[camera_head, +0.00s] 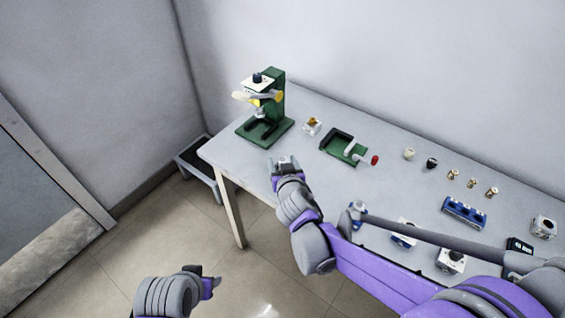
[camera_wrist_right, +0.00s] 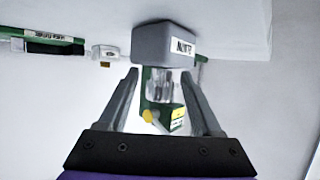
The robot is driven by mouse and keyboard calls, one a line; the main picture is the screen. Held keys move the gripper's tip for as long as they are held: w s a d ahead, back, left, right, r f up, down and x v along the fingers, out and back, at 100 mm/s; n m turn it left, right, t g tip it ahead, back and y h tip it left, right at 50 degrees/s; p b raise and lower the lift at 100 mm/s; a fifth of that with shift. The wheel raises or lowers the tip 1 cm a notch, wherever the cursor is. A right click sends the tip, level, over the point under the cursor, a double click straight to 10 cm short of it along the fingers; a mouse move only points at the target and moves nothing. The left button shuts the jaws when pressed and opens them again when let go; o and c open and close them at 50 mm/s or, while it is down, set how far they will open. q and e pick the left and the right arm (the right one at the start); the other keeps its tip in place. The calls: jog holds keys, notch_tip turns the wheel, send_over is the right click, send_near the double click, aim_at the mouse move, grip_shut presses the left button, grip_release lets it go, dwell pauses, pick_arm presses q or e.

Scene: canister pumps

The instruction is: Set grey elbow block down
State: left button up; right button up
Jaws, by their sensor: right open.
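The grey elbow block (camera_wrist_right: 165,43) shows in the right wrist view, with a white label on its side. It stands on the table (camera_head: 330,180), just past the fingertips of my right gripper (camera_wrist_right: 160,76). That gripper is open, with a finger to each side and clear space between them. In the head view my right gripper (camera_head: 284,162) is over the table's front left part, and the block is hard to make out there. My left gripper (camera_head: 208,277) is low, off the table, above the floor; its jaw opening is unclear.
A green press-like stand (camera_head: 264,110) is at the table's left end. Several small fittings and a blue rack (camera_head: 464,212) lie further right.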

jog(key=p+v, duration=0.2)
jog(key=v, duration=1)
